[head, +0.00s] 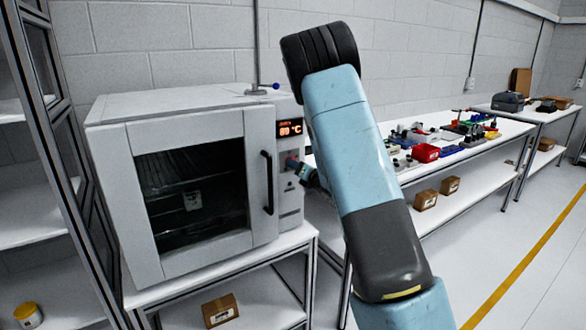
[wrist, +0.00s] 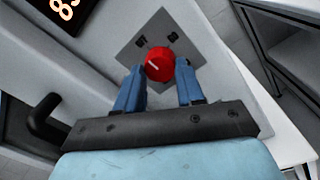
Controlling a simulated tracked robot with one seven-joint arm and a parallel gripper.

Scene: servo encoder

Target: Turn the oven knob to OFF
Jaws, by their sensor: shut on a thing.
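The oven (head: 190,170) is a white box with a dark glass door, standing on a white table at the left in the head view. Its red knob (wrist: 159,64) sits on a grey plate in the wrist view, with a pale pointer line on it and dark marks above it. My gripper (wrist: 160,72) has a blue finger on each side of the knob and is shut on it. In the head view my gripper (head: 303,171) is at the oven's right-hand panel, and my arm partly hides that area. The display (head: 290,128) reads 89 °C.
The oven's black door handle (head: 267,182) stands just left of the knob panel; it also shows at the left in the wrist view (wrist: 44,122). A workbench (head: 470,152) with several bins and tools runs along the wall at right. The floor at right is clear.

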